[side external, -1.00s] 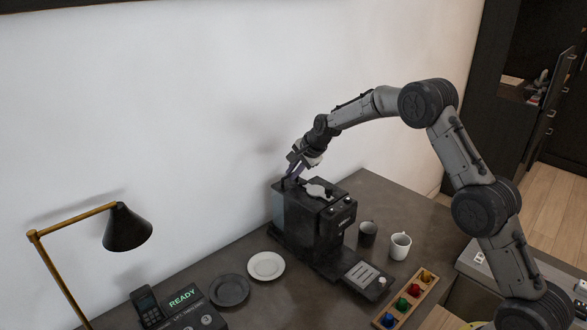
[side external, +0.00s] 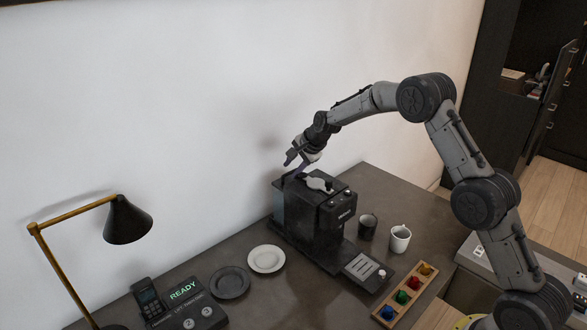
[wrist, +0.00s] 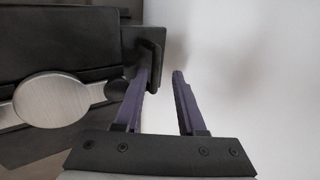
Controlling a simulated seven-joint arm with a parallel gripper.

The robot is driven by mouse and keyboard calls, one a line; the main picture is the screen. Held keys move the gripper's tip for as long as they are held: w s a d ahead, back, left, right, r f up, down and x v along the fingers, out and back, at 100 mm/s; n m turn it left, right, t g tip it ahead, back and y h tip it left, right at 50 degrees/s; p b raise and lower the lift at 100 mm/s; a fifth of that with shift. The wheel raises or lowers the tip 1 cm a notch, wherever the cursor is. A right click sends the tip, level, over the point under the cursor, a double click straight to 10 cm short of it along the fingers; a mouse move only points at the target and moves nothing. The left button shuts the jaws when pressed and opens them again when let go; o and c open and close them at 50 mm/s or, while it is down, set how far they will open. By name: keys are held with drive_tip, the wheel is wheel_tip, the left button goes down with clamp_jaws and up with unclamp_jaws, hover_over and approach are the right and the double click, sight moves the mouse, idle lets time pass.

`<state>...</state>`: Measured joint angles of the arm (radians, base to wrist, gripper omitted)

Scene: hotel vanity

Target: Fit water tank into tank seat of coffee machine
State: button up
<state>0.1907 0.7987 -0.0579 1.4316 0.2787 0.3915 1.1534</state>
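The black coffee machine (side external: 323,228) stands on the dark counter, with a round silver piece (side external: 320,184) on top. The water tank (side external: 279,207) appears as a dark grey, slightly see-through block upright against the machine's rear; whether it is fully down in its seat is hidden. My gripper (side external: 294,166) is just above the machine's rear end. Its purple fingers are apart and empty. In the wrist view, the gripper (wrist: 161,75) has its left fingertip close to a dark protruding piece (wrist: 150,48), possibly the tank's handle; I cannot tell if they touch.
A dark cup (side external: 368,227) and a white cup (side external: 400,239) stand right of the machine. A wooden capsule holder (side external: 408,291) lies in front. A white plate (side external: 266,259), dark plate (side external: 230,282), phone (side external: 148,300) and lamp (side external: 128,220) are left. The wall is close behind.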

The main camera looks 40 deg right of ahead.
drive_tip(key=shift+s+f, duration=0.2)
drive_tip(key=shift+f, duration=0.1)
drive_tip(key=shift+s+f, duration=0.1)
drive_tip(key=shift+f, duration=0.05)
drive_tip(key=v, duration=1.4)
drive_tip(key=shift+w+r, duration=0.25)
drive_tip(key=shift+r, duration=0.05)
